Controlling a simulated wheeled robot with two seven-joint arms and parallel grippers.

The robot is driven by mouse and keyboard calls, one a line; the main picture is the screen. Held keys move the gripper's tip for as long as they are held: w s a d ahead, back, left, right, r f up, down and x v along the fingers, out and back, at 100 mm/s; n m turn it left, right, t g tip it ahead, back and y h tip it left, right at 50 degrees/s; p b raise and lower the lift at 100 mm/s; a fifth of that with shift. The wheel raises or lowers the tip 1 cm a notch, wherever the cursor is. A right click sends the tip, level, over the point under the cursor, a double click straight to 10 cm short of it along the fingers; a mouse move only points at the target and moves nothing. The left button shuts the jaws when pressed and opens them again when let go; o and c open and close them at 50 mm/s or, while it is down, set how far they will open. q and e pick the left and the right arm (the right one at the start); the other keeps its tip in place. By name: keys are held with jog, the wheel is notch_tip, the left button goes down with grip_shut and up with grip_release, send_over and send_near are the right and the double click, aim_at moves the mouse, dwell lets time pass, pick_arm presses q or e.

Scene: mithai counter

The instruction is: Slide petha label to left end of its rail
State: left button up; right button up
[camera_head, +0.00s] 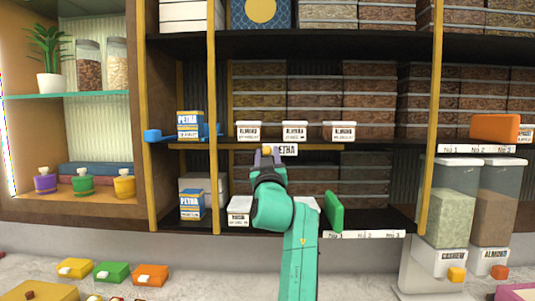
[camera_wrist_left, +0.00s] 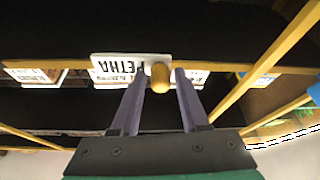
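The petha label (camera_head: 287,150) is a white card with dark lettering on a thin yellow rail (camera_head: 325,148) along the middle shelf's front edge. In the left wrist view the label (camera_wrist_left: 112,66) appears upside down, with a round yellow knob (camera_wrist_left: 160,78) at one end. My left gripper (camera_head: 268,157) is at the knob. Its fingers (camera_wrist_left: 160,82) are open, one on each side of the knob, with gaps visible. My right gripper is not in view.
Small white labelled boxes (camera_head: 295,131) stand on the shelf above the rail. A blue petha box (camera_head: 190,125) stands near the rail's left part. Yellow posts (camera_head: 212,90) divide the shelves. A green block (camera_head: 334,211) stands on the lower shelf.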

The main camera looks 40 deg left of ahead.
pick_arm(q)
grip_shut()
dwell(1.2)
